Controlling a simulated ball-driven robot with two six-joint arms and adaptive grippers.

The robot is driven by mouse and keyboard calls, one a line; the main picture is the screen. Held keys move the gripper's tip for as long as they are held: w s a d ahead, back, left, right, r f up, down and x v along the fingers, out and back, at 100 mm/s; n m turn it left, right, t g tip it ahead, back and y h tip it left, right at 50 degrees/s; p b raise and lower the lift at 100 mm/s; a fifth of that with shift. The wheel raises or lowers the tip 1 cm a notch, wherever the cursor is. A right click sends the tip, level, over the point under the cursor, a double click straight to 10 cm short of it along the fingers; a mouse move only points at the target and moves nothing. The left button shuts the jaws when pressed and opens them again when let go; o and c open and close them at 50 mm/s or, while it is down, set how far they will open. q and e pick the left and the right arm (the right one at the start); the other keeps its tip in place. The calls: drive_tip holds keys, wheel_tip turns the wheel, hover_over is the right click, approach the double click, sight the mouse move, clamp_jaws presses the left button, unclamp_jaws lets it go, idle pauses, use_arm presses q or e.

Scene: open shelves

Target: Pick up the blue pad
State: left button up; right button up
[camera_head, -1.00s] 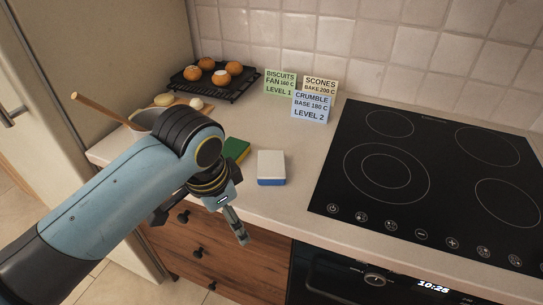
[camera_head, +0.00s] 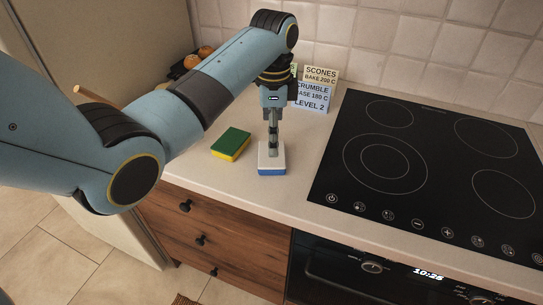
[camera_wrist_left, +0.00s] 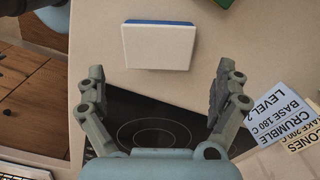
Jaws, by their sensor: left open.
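The blue pad (camera_head: 272,171) lies on the counter with a white top and a blue lower layer; its white face and a blue edge also show in the left wrist view (camera_wrist_left: 157,47). My left gripper (camera_head: 272,147) points down over the pad in the head view and hides part of its top. In the left wrist view my left gripper (camera_wrist_left: 158,92) is open, its fingers spread wider than the pad, with nothing between the tips. I cannot tell the exact height of the fingertips above the pad. My right gripper is not in view.
A green and yellow sponge (camera_head: 231,143) lies just left of the pad. Recipe cards (camera_head: 314,92) stand behind it. A black cooktop (camera_head: 420,170) is to the right. The counter's front edge (camera_head: 250,203) is close in front of the pad.

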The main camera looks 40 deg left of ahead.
sight(267, 166)
use_arm(q)
wheel_tip(267, 166, down, 7)
drive_tip(key=shift+s+p, duration=0.15)
drive_tip(key=shift+p, duration=0.2)
drive_tip(key=shift+c, duration=0.4)
drive_tip(key=c, duration=0.6)
drive_tip(key=shift+r, duration=0.1)
